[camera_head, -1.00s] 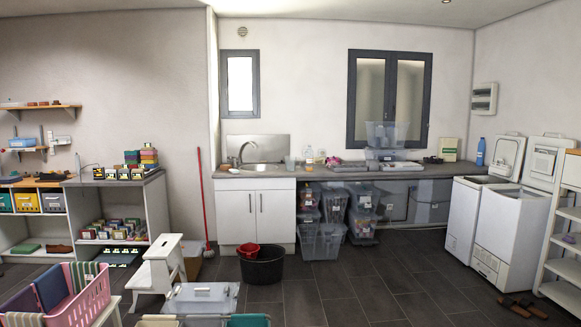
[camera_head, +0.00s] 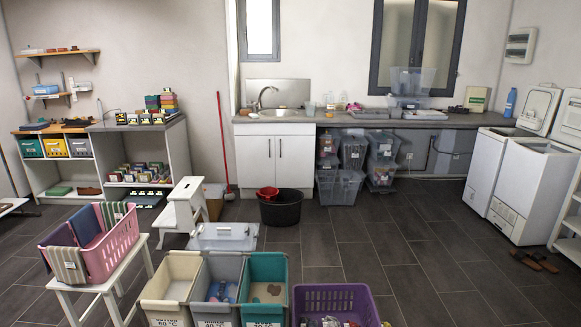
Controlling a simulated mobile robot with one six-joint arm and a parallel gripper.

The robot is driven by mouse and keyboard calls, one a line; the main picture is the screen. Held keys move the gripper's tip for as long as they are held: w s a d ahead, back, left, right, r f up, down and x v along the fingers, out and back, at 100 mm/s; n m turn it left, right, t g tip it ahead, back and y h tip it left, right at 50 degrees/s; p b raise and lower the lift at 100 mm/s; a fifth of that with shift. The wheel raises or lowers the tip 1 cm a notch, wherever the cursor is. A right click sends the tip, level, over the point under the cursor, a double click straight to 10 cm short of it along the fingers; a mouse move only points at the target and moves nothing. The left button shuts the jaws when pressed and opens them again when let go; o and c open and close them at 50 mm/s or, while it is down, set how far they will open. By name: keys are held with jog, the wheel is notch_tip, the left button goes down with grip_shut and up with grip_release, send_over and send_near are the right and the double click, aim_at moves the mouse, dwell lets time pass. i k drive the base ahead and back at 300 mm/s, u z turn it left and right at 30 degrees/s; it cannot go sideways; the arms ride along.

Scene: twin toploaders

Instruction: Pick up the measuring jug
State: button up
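What looks like the measuring jug (camera_head: 310,108) is a small translucent vessel standing on the grey worktop (camera_head: 440,123), just right of the sink (camera_head: 279,112). It is far off and small, so its handle and markings cannot be made out. My gripper is not in view.
Bottles and a pink item (camera_head: 353,106) stand right of the jug. A black tub (camera_head: 281,210) with a red bowl sits before the white cabinet (camera_head: 280,160). Sorting bins (camera_head: 218,268), a purple basket (camera_head: 335,300) and a pink basket (camera_head: 115,240) fill the foreground. Dark floor right of centre is clear.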

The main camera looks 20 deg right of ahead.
aim_at(310, 105)
jog(key=z, duration=4.5)
jog(key=i, duration=0.15)
jog(key=u, duration=2.7)
jog(key=i, duration=2.7)
jog(key=z, duration=0.05)
